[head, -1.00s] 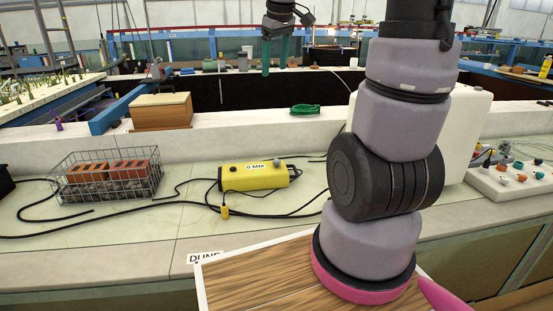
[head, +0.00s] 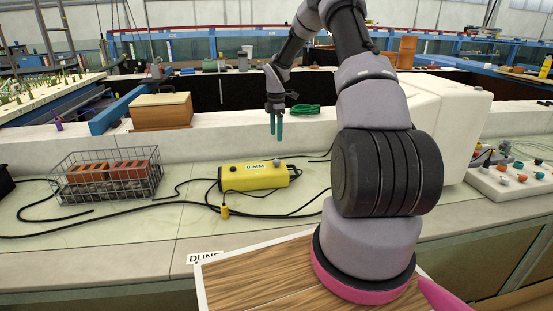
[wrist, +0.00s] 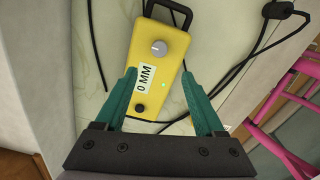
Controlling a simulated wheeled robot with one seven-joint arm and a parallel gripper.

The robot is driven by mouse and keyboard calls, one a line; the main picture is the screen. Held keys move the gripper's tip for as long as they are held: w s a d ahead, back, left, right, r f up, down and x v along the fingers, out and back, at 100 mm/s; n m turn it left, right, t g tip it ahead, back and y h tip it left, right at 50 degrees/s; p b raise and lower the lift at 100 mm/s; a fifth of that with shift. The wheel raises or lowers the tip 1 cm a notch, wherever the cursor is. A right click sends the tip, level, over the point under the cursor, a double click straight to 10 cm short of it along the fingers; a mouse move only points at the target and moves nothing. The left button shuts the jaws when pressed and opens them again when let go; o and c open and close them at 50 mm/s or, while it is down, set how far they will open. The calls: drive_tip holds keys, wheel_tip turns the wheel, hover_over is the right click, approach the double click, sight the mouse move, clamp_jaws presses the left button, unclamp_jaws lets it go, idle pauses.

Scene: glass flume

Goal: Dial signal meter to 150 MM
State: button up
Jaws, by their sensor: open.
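The signal meter (head: 255,176) is a yellow box lying on the pale counter, with a label on top that reads 0 MM. In the wrist view the meter (wrist: 172,50) shows a round grey knob (wrist: 159,48), the 0 MM label (wrist: 146,77), a small green light and a black button. The knob also shows in the head view (head: 277,163). My gripper (head: 276,138) has green fingers that point down, apart and empty, above and behind the meter's right end. In the wrist view the open fingers of my gripper (wrist: 164,75) frame the meter's lower part.
A wire basket (head: 107,177) with red bricks stands left of the meter. Black cables (head: 120,207) run across the counter. A wooden box (head: 161,110) and a green coil (head: 305,109) sit on the ledge behind. A white box (head: 450,120) and a knob panel (head: 510,180) are at right.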

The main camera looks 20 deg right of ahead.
sight(276, 160)
wheel_tip(276, 160, down, 12)
drive_tip(key=shift+w+d+f, duration=0.1)
drive_tip(key=shift+w, duration=0.05)
idle(0.4)
clamp_jaws()
